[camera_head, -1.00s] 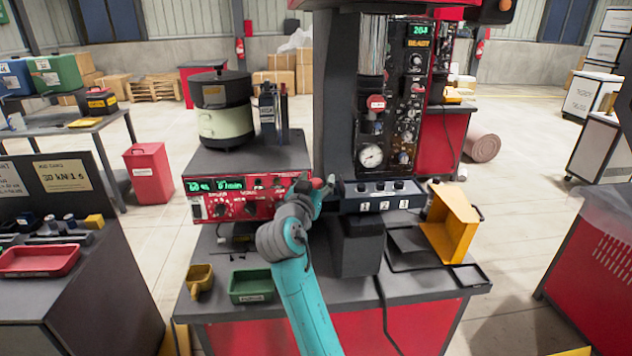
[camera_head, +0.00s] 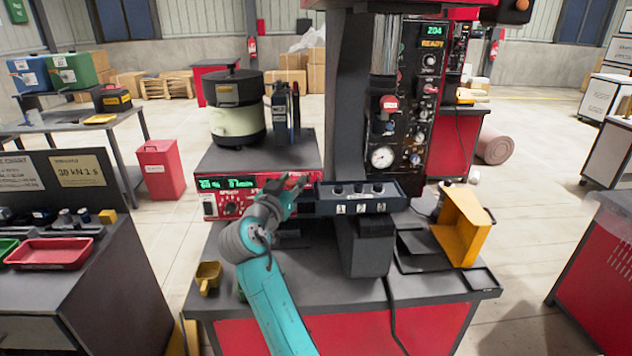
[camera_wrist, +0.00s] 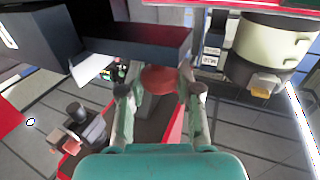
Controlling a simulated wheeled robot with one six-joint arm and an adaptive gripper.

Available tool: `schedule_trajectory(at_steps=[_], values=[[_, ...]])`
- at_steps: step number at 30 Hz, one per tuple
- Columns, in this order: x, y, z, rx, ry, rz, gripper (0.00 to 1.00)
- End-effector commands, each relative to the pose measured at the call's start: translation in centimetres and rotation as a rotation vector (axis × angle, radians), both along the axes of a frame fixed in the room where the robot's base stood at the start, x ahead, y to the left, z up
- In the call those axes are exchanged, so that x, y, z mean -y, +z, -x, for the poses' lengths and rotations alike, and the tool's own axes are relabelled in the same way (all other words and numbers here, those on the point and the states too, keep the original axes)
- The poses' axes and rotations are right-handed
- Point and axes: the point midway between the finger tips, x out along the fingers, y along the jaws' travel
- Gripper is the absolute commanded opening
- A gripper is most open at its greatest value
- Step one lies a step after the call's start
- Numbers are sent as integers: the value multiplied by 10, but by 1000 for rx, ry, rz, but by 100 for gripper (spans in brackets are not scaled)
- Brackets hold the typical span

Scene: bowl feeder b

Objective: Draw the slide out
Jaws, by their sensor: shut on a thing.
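The slide (camera_head: 358,207) is a dark bar with three round seats on top and labels 1, 2, 3 on its front. It lies across the top of a dark stand (camera_head: 366,250) and reaches out past it on the left. My gripper (camera_head: 298,184) is at the slide's left end. In the wrist view, its two fingers (camera_wrist: 160,92) are on either side of a reddish-brown round knob (camera_wrist: 158,79) at the end of the dark slide (camera_wrist: 130,42). The gripper is shut on this knob. The fingers' exact contact is partly hidden.
A red control box (camera_head: 222,201) with a bowl feeder (camera_head: 237,122) stands left of and behind my gripper. A black gauge panel (camera_head: 408,110) rises behind the slide. A yellow chute (camera_head: 461,228) is at right. A yellow scoop (camera_head: 208,275) lies at the bench's front left.

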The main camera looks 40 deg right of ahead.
Motion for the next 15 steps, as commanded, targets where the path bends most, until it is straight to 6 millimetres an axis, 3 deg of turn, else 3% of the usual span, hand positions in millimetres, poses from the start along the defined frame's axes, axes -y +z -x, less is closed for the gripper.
schedule_trajectory(at_steps=[3, 15], values=[[-32, 1, -21, -1, 9, 1, 0], [-119, 1, -80, 0, 7, 0, 0]])
